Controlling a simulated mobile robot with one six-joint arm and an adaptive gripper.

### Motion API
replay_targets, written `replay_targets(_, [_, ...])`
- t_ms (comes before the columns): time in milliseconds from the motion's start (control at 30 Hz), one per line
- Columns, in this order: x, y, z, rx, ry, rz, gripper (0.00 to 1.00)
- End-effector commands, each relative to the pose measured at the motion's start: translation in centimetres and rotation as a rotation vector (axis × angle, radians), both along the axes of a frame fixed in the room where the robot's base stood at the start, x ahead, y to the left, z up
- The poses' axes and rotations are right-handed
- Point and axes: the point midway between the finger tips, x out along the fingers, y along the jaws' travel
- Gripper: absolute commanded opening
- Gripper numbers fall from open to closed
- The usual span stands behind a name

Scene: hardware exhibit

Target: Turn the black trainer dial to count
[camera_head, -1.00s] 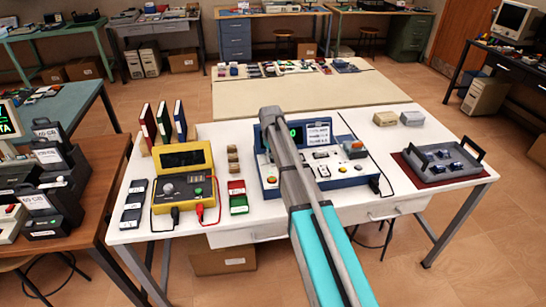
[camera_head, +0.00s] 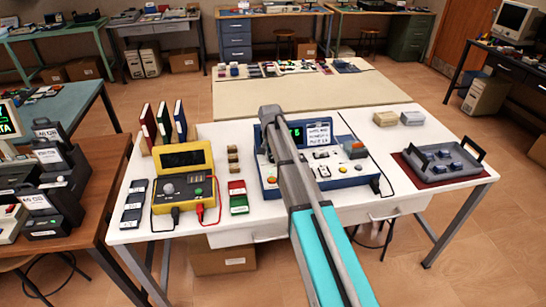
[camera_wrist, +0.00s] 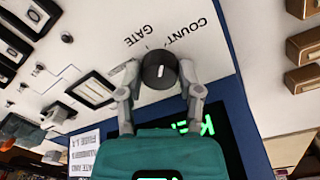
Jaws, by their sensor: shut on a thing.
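The black dial (camera_wrist: 159,70) sits on the white panel of the blue trainer (camera_head: 325,182), with a short white mark on its face. The printed words COUNT (camera_wrist: 185,32) and GATE (camera_wrist: 139,36) appear above it in the wrist view. The mark runs nearly upright in that view; I cannot tell exactly which word it meets. My gripper (camera_wrist: 159,82) is shut on the dial, with one finger on each side. In the head view my arm hides the dial and gripper. Green characters show on the trainer's dark display (camera_wrist: 198,130), partly hidden by my gripper.
A yellow unit (camera_head: 183,180) with a grey knob stands to the left, with small boxes beside it. A grey tray (camera_head: 446,160) lies on a dark red mat at the right. More buttons and switches sit on the trainer panel close to my gripper.

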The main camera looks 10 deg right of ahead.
Motion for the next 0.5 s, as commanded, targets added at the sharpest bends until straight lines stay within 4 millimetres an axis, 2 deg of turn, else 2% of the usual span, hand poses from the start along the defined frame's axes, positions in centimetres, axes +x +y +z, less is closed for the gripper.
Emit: replay_targets(500, [-0.22,0.2,-0.03,0.004,0.005,-0.076,0.0])
